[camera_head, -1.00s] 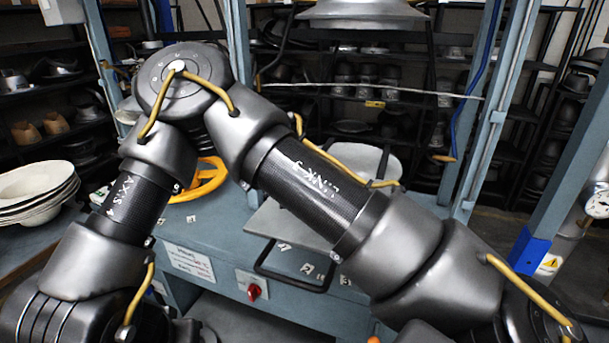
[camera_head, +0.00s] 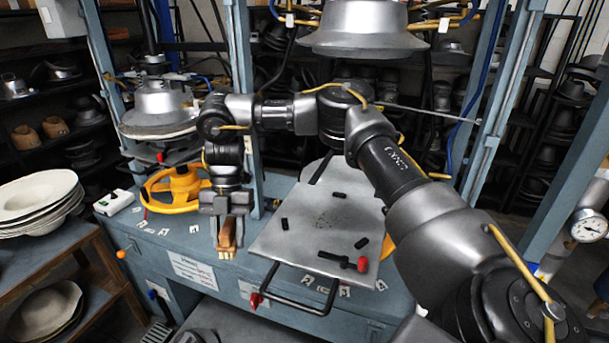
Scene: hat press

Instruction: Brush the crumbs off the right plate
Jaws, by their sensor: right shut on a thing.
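The right plate (camera_head: 281,247) is a flat grey sheet under the raised right press head (camera_head: 362,28). Dark specks (camera_head: 325,219) lie near its middle. Several short black pieces lie on it, among them one at the left (camera_head: 284,223) and one at the right (camera_head: 361,242). My right gripper (camera_head: 227,232) points down just left of the plate, shut on a wooden brush (camera_head: 227,236) with pale bristles at its lower end. The brush looks apart from the plate; its height is hard to judge. My left gripper is not in view.
A black handle (camera_head: 298,308) runs along the plate's front edge. A black piece with a red end (camera_head: 347,262) lies near that edge. A yellow handwheel (camera_head: 160,190) stands left of my gripper. Stacked white hats (camera_head: 37,197) sit farther left.

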